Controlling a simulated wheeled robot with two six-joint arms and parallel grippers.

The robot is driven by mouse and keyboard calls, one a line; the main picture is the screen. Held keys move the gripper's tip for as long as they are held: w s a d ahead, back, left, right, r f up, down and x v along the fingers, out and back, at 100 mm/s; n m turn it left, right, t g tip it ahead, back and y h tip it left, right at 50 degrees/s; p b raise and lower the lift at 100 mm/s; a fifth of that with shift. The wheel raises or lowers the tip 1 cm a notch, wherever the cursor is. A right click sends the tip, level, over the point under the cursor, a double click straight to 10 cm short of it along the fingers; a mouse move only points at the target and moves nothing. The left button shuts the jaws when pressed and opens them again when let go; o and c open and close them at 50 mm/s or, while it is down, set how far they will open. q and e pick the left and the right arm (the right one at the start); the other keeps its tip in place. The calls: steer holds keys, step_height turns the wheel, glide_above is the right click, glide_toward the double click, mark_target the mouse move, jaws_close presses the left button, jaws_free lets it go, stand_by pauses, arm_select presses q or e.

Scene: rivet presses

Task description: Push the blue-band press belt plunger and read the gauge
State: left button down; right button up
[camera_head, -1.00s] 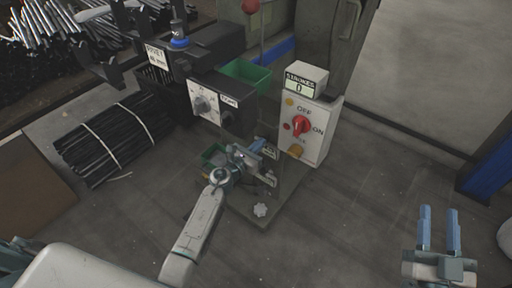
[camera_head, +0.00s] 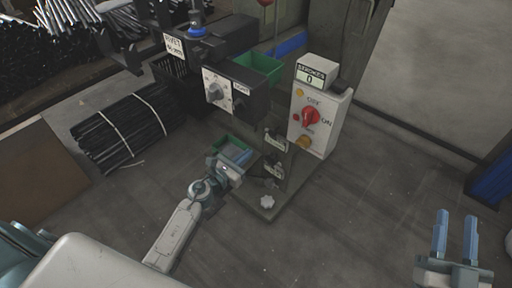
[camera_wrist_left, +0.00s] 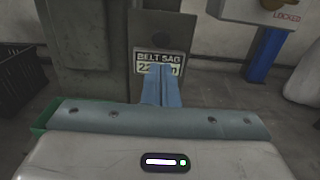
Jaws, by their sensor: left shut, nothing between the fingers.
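The press (camera_head: 222,40) with a blue band (camera_head: 196,30) stands at the upper middle of the head view. Two small dark fittings with pale labels (camera_head: 275,141) sit low on its column. The left wrist view shows a gauge plate marked BELT SAG (camera_wrist_left: 160,58). Its reading starts with a 2, but my fingers cover the rest. My left gripper (camera_head: 240,155) is shut and empty, left of the column and apart from the fittings; its fingers show in the left wrist view (camera_wrist_left: 160,85). I cannot make out the plunger. My right gripper (camera_head: 455,235) is open and empty at lower right.
A control box (camera_head: 318,120) with a red OFF/ON knob and a STROKES counter (camera_head: 312,75) reading 0 stands right of the column. Green bins (camera_head: 262,66) are at the press. A bundle of black rods (camera_head: 128,130) lies at left.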

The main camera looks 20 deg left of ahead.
arm_select(q)
steer(key=shift+v, duration=0.9)
arm_select(e)
steer(key=shift+s+r, duration=0.1)
steer(key=shift+r, duration=0.25)
